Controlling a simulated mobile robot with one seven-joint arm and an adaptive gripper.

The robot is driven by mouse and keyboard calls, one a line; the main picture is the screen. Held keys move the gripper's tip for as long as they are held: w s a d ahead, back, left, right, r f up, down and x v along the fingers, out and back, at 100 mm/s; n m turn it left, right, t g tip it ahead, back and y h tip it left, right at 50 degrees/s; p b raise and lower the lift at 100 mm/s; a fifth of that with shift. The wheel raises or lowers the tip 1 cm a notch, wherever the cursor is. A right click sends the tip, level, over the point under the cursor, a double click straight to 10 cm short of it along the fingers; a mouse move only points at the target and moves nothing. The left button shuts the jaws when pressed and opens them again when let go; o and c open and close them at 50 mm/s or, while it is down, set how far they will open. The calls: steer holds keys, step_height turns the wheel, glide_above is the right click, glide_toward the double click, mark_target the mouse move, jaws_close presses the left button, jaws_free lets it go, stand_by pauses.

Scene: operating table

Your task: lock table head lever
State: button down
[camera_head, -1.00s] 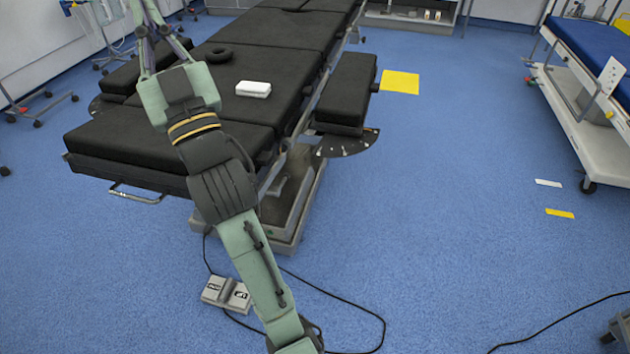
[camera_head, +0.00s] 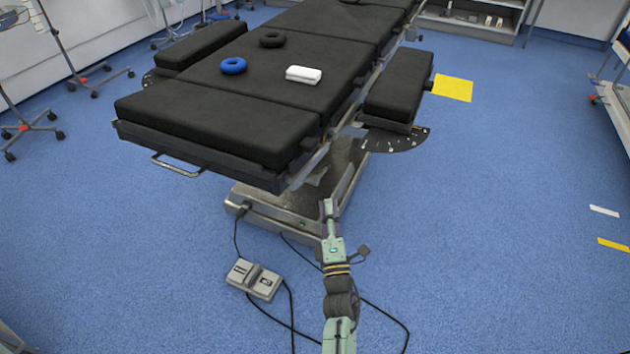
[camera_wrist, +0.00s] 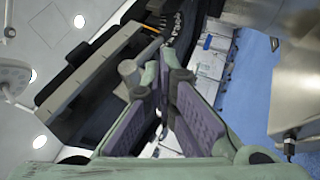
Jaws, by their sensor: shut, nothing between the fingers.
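The operating table (camera_head: 215,130) has black pads and a grey column on a metal base (camera_head: 275,215). A metal loop handle (camera_head: 176,166) sticks out under its near left end. I cannot tell which part is the head lever. My gripper (camera_head: 328,207) is low, in front of the table base and right of the near table end. In the wrist view my gripper (camera_wrist: 166,72) shows two purple-padded fingers, shut with nothing held. Beyond them is the dark table underside (camera_wrist: 95,80), with a grey rounded part (camera_wrist: 130,72) close beside the left finger, perhaps a lever; contact is unclear.
A blue ring (camera_head: 233,65), a black ring (camera_head: 272,39) and a white block (camera_head: 303,75) lie on the table. A foot pedal (camera_head: 254,281) with cables lies on the floor. A side pad (camera_head: 400,87) juts out right. Open floor lies to the right.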

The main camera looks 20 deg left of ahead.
mark_target(319, 178)
steer(key=shift+n+g+y, duration=0.3)
steer(key=shift+n+y, duration=0.5)
steer(key=shift+n, duration=0.1)
steer(key=w+a+r+p, duration=0.1)
steer(key=w+a, duration=0.3)
steer(key=w+a+r+p, duration=0.1)
steer(key=a, duration=0.1)
steer(key=shift+w+a+r+p, duration=0.15)
steer(key=shift+w+r+p, duration=0.15)
steer(key=shift+w+p, duration=0.1)
steer(key=shift+f+b, duration=0.1)
steer(key=shift+b, duration=0.3)
steer(key=shift+w+d+r+n+y+b, duration=0.3)
steer(key=shift+w+d+r+n+b, duration=0.1)
steer(key=shift+b, duration=0.85)
steer(key=shift+d, duration=0.1)
steer(key=v, duration=1.2)
steer(key=shift+a+f, duration=0.25)
steer(key=shift+a, duration=0.05)
